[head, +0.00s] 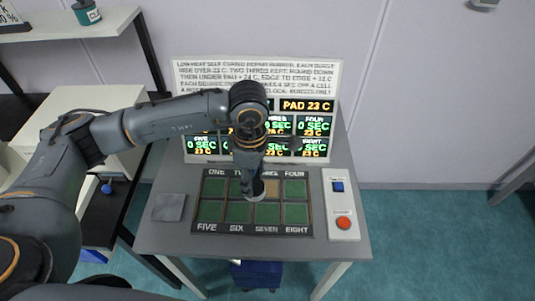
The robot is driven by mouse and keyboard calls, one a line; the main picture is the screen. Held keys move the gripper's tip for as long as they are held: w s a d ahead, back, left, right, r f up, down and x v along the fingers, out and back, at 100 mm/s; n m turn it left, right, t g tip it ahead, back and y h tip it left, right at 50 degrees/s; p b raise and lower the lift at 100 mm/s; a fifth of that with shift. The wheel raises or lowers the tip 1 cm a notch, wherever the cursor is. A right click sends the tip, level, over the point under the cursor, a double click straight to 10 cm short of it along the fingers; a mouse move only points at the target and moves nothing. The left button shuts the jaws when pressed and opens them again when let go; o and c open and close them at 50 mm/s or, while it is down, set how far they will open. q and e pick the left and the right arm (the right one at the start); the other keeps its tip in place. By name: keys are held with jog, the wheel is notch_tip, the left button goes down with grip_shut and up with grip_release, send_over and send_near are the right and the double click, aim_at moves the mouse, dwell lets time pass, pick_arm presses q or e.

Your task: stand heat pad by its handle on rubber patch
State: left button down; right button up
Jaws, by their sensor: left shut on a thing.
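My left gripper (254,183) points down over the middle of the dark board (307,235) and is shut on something. Only a small pale edge of the held thing (257,198) shows below the fingers; it looks like the heat pad, but its handle is hidden. It is low over the board, between the columns TWO and THREE; I cannot tell whether it touches. The board has two rows of green rubber patches, such as patch EIGHT (297,214). My right gripper is not in view.
A grey square plate (168,207) lies left of the board on the table (185,240). A panel with a blue switch and red button (343,222) is on the right. An upright display (315,147) behind reads PAD 23 C. A blue box (255,274) is below.

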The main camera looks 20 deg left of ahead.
pick_arm(q)
jog(key=n, duration=0.1)
jog(key=w+n, duration=0.1)
jog(key=n, duration=0.1)
jog(key=w+n+p, duration=0.1)
jog(key=n, duration=0.1)
jog(key=shift+d, duration=0.3)
jog(key=w+f+n+p, duration=0.2)
jog(key=w+n, duration=0.3)
jog(key=n, duration=1.1)
jog(key=shift+w+d+n+p, duration=0.3)
jog(key=shift+w+d+p, duration=0.1)
jog(key=shift+p, duration=0.35)
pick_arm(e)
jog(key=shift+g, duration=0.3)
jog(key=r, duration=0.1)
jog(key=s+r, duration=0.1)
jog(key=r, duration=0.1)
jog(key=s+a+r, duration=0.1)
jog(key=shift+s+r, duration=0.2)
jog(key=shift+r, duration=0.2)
pick_arm(q)
jog(key=shift+a+f, duration=0.1)
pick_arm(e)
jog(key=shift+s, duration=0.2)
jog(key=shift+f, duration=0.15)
